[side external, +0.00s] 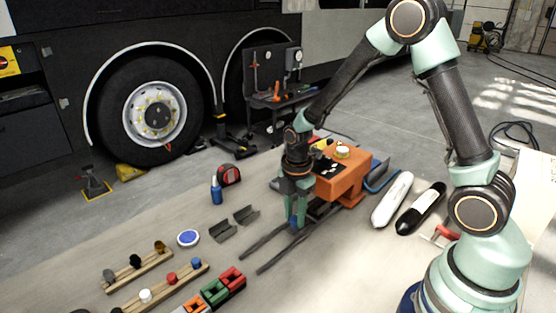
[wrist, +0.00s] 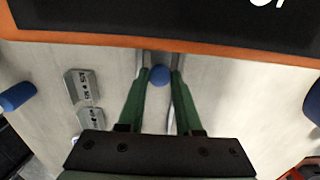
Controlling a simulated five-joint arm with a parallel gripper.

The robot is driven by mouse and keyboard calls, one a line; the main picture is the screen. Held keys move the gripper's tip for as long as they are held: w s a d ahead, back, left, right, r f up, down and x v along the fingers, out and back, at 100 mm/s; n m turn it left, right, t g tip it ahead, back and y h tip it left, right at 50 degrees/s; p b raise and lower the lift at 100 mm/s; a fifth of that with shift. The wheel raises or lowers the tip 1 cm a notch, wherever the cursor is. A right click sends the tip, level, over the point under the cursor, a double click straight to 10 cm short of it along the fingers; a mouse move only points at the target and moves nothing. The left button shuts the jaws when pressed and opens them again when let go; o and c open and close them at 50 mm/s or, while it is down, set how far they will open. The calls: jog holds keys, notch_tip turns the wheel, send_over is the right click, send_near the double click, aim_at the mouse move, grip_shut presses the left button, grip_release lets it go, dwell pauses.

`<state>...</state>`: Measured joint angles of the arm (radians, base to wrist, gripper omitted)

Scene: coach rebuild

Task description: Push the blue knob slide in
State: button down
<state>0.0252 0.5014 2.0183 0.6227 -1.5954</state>
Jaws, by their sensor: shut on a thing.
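The blue knob (wrist: 159,75) shows as a round blue top in the wrist view, between my fingertips. It sits in a narrow grey channel that runs up to the orange-edged block (wrist: 250,52). My gripper (wrist: 160,80) has its green fingers closed on either side of the knob. In the side view my gripper (side external: 296,222) points down in front of the orange block (side external: 340,183), and a bit of blue shows at its fingertips. Two long dark rails (side external: 283,252) run out toward the lower left beneath it. The fingers hide most of the slide.
Two grey brackets (side external: 233,222), a blue-and-white disc (side external: 188,238) and a blue bottle (side external: 216,191) lie to the left. Wooden racks (side external: 160,287) with coloured knobs and several bins (side external: 215,292) stand at lower left. White (side external: 393,199) and black (side external: 421,208) cylinders lie right.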

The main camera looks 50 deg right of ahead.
jog(key=shift+d, duration=0.3)
jog(key=c, duration=0.6)
grip_release()
notch_tip(320, 180, up, 12)
jog(key=shift+r, duration=0.1)
jog(key=s+r+m+t, duration=0.2)
jog(key=s+r+m, duration=0.1)
jog(key=m, duration=0.3)
jog(key=s+a+r+m+t, duration=0.1)
jog(key=s+r+m, duration=0.2)
jog(key=m, duration=0.3)
jog(key=s+r+m+t, duration=0.2)
jog(key=s+r+m, duration=0.1)
jog(key=m, duration=0.3)
jog(key=shift+s+a+r+t, duration=0.2)
jog(key=shift+s+a+t, duration=0.05)
jog(key=shift+a+t, duration=0.05)
